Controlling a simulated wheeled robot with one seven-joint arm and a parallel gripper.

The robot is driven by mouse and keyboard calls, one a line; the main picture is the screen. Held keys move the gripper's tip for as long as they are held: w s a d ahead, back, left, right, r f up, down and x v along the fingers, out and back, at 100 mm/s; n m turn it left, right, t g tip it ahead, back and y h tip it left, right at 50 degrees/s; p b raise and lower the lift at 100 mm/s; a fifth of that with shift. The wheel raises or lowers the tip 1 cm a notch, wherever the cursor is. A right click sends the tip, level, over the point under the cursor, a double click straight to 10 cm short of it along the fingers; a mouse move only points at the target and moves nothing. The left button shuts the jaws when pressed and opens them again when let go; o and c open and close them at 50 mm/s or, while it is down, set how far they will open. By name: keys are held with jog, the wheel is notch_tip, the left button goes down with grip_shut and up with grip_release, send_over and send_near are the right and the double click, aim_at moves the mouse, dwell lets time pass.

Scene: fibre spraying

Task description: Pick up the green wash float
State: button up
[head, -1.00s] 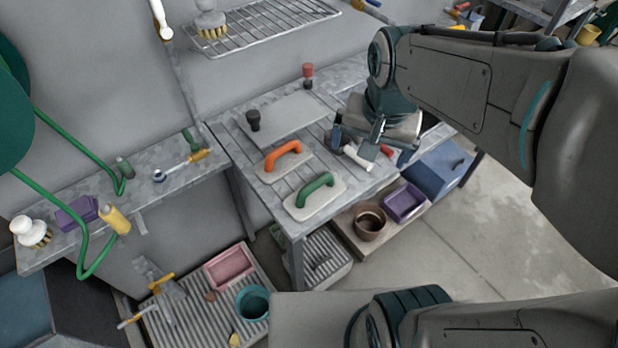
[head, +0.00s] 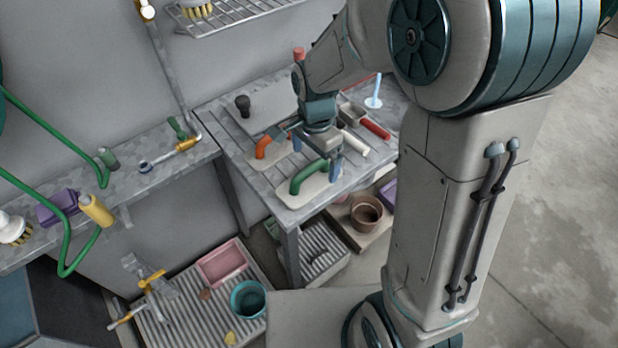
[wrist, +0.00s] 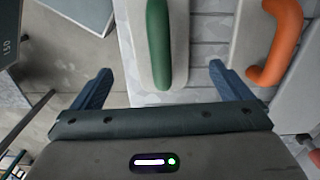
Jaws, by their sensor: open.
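The green wash float has a pale flat board (head: 292,198) and a green arched handle (head: 308,177). It lies on the grey slatted table, near the front corner. My gripper (head: 316,160) is open above the table, over the right end of the float in the head view. In the wrist view, the green handle (wrist: 158,45) lies ahead and between the two blue fingers of my gripper (wrist: 160,90), with nothing held. The height above the handle is hard to tell. The gripper hides part of the float's right end in the head view.
An orange-handled float (head: 264,147) lies close behind; its handle (wrist: 280,40) is near the right finger. A white-handled tool (head: 355,143) and a red-handled tool (head: 375,128) lie to the right. A black-knobbed tool (head: 243,104) stands behind. Buckets sit below the table.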

aim_at(310, 180)
jog(key=shift+s+a+f+p, duration=0.1)
jog(key=shift+a+f, duration=0.05)
jog(key=shift+f, duration=0.9)
jog(key=shift+s+a+f+p, duration=0.15)
jog(key=shift+a+f, duration=0.05)
jog(key=shift+f, duration=0.85)
jog(key=shift+s+a+f+p, duration=0.1)
jog(key=shift+a+f, duration=0.05)
jog(key=shift+f, duration=0.9)
jog(key=c, duration=1.1)
